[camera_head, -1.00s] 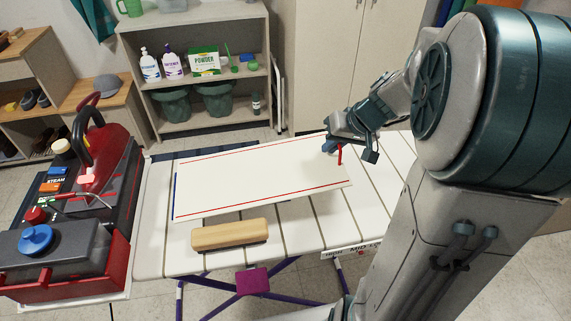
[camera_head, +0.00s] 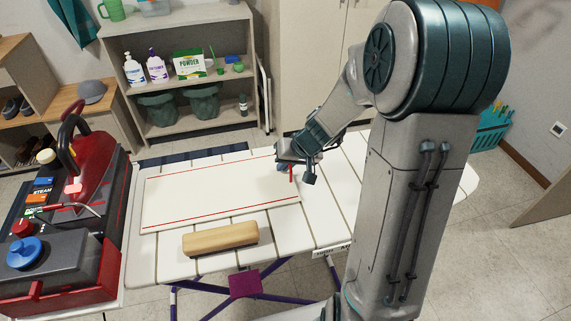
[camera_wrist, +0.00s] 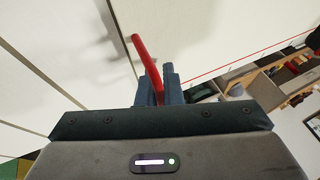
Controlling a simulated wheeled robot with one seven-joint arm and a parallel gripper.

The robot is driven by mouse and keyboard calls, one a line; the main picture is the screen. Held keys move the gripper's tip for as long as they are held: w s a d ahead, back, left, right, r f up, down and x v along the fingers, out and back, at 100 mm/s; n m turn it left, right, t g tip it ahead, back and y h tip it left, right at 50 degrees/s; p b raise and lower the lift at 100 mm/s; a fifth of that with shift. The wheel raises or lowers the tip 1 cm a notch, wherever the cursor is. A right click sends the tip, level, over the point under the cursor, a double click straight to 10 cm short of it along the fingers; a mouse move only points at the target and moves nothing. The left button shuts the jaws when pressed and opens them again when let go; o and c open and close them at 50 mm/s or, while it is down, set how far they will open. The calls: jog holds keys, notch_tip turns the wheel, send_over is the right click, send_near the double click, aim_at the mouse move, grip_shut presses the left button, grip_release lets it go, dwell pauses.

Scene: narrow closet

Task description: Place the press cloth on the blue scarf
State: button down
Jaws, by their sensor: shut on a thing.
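The press cloth (camera_head: 215,190) is a flat white sheet with red lines along its long edges. It spans the white ironing board lengthwise in the head view, low over or on the slats; I cannot tell whether it touches everywhere. My gripper (camera_head: 292,172) is at its right end, shut on a red tab of the cloth. In the wrist view the red tab (camera_wrist: 147,66) stands between the fingers (camera_wrist: 158,85), with white cloth behind. The blue scarf is not clearly visible; a dark blue strip (camera_head: 190,156) shows behind the cloth's far edge, and I cannot tell whether it is the scarf.
A wooden block (camera_head: 220,239) lies on the ironing board (camera_head: 325,215) in front of the cloth. A red and black steam iron station (camera_head: 75,220) stands at the left. Shelves with bottles (camera_head: 135,71) and a powder box (camera_head: 188,65) stand behind. The board's right end is clear.

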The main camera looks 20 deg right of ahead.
jog(key=c, duration=1.6)
grip_release()
jog(key=v, duration=1.2)
jog(key=s+a+h, duration=0.1)
jog(key=s, duration=0.4)
jog(key=s+a+r+g+h, duration=0.1)
jog(key=s, duration=0.4)
jog(key=s+a+r+h, duration=0.1)
jog(key=s, duration=0.5)
jog(key=shift+s+a+r+n+g+h+p, duration=0.1)
jog(key=shift+a+n+g+h+p, duration=0.2)
jog(key=shift+a+n+g+h, duration=0.1)
